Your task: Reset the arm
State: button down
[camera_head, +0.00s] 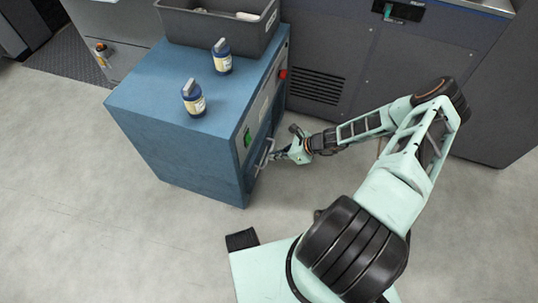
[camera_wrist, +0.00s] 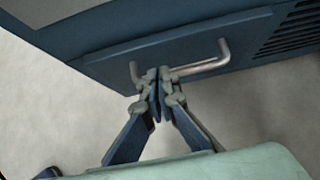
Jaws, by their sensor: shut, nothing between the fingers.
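My gripper (camera_head: 272,155) is at the right-hand face of the blue cabinet, at the end of my outstretched arm. In the wrist view my gripper (camera_wrist: 158,92) has its fingertips together, with nothing seen between them. A metal bar handle (camera_wrist: 205,66) on a blue panel (camera_wrist: 110,60) is just behind the fingertips. The fingers overlap the handle in the picture; I cannot tell whether they touch it. The handle also shows in the head view (camera_head: 265,152).
A dark machine (camera_head: 345,55) stands behind. The floor (camera_head: 110,225) at left is clear.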

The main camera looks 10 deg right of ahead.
jog(key=p+v, duration=0.2)
jog(key=v, duration=0.7)
jog(key=shift+d+r, duration=0.2)
jog(key=shift+r, duration=0.1)
jog(key=shift+s, duration=0.1)
